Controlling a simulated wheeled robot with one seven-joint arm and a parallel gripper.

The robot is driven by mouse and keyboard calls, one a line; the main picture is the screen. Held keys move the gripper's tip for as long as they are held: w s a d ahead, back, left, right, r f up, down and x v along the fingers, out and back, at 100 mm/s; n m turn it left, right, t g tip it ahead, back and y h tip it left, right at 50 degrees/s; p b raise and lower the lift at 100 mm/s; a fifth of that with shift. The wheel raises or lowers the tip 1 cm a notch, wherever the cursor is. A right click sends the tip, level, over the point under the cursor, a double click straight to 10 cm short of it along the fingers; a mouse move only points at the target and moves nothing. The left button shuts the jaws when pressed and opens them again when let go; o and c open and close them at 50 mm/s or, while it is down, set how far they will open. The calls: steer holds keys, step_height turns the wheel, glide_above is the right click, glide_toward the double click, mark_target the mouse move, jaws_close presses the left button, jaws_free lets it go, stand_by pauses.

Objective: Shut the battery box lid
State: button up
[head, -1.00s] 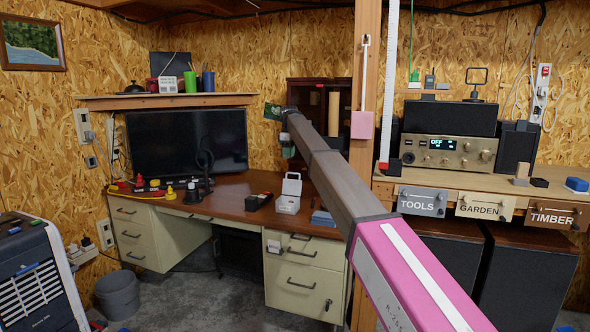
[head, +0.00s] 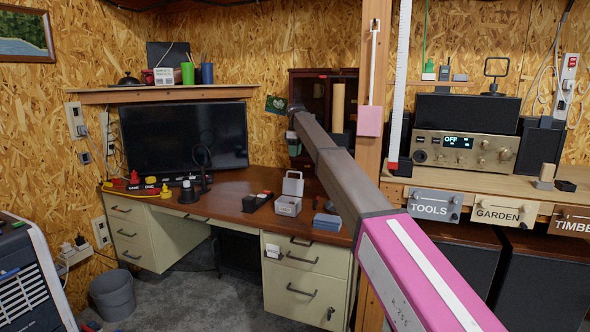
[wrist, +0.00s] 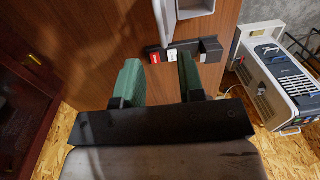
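The battery box (head: 288,207) is a small pale grey box on the brown desk. Its lid (head: 293,183) stands raised at the back, so the box is open. In the wrist view a pale grey box (wrist: 193,10) is cut off by the top edge, ahead of my fingers. My gripper (wrist: 158,80) has two green fingers spread apart with nothing between them. In the head view my gripper (head: 294,147) is small and partly hidden by my arm, above and behind the box.
A black tray with coloured pieces (head: 257,201) lies left of the box. Blue-grey blocks (head: 327,222) lie to its right, near the desk edge. A monitor (head: 183,139) stands at the back left. A wooden post (head: 372,120) rises on the right.

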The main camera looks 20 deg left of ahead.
glide_above(293, 183)
steer(key=w, duration=0.2)
step_height(293, 183, down, 8)
steer(key=shift+d+r, duration=0.1)
jaws_close()
